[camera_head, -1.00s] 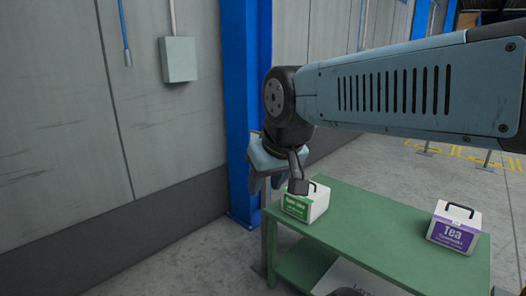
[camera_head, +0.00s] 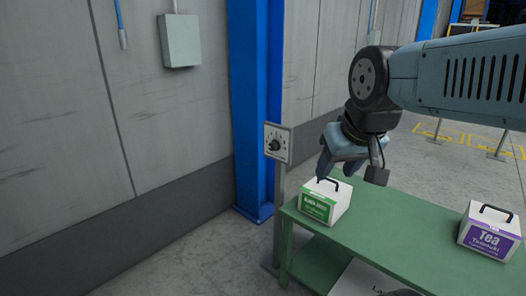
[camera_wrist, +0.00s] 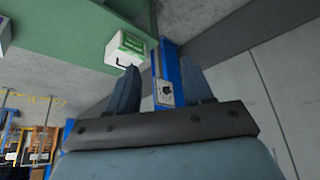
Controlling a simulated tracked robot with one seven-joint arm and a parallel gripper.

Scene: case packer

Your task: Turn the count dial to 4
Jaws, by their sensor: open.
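The count dial (camera_head: 274,145) is a dark round knob on a pale square plate (camera_head: 284,133) with marks around it, on a post by the blue column. Its marks are too small to read, so I cannot tell its setting. In the wrist view the dial (camera_wrist: 165,90) shows between my two fingers, some way beyond them. My gripper (camera_head: 335,172) is open and empty, apart from the dial, to its right and a little lower in the head view. It also shows in the wrist view (camera_wrist: 160,72).
A green table (camera_head: 400,222) stands below my gripper. A white and green box (camera_head: 326,201) with a black handle sits on its near left corner, close under my fingers. Open floor lies left of the post.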

